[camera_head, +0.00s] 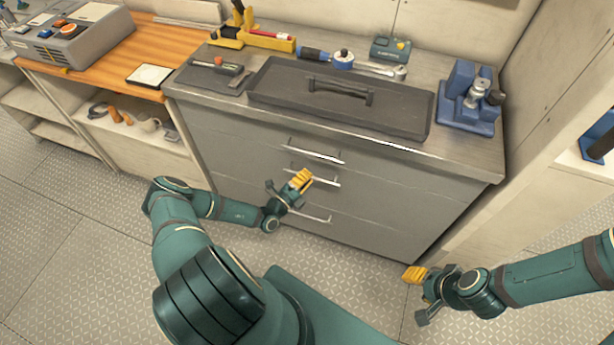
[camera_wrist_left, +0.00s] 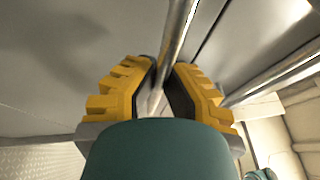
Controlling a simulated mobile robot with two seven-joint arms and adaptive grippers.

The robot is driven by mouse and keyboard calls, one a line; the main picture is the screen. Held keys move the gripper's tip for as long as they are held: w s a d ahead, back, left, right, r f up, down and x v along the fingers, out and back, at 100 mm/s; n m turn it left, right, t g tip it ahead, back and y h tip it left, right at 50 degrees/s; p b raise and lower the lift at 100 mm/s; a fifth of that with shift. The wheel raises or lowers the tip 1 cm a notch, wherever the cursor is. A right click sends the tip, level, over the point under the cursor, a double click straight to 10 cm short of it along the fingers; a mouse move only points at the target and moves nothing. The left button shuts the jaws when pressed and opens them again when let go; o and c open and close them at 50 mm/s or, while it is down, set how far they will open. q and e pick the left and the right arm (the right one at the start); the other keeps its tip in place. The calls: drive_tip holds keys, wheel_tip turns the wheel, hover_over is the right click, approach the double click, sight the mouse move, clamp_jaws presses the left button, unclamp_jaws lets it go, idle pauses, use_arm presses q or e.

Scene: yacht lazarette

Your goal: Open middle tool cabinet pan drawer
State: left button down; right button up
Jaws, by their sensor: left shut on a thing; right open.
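The grey tool cabinet (camera_head: 240,160) has stacked drawers with silver bar handles. The middle handle (camera_head: 325,181) lies between the top handle (camera_head: 316,152) and the bottom handle (camera_head: 308,214). My left gripper (camera_head: 301,180) is at the left part of the middle handle. In the left wrist view, its yellow fingers (camera_wrist_left: 158,90) are shut on the silver bar (camera_wrist_left: 180,40), which runs between them. I see no clear gap at the middle drawer front. My right gripper (camera_head: 420,295) is open and empty, low at the right, away from the cabinet.
A wooden bench (camera_head: 90,50) adjoins at left, a pale wall panel (camera_head: 500,170) at right. The metal floor (camera_head: 80,240) before the cabinet looks clear.

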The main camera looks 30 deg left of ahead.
use_arm(q)
drive_tip(key=s+d, duration=0.3)
drive_tip(key=s, duration=1)
drive_tip(key=s+d+p, duration=0.1)
drive_tip(key=s+d, duration=0.2)
drive_tip(key=s, duration=1)
drive_tip(key=shift+d, duration=0.25)
drive_tip(key=c, duration=1)
unclamp_jaws()
drive_tip(key=shift+s+a, duration=0.1)
drive_tip(key=shift+s, duration=0.05)
drive_tip(key=v, duration=1.1)
drive_tip(key=shift+s, duration=0.4)
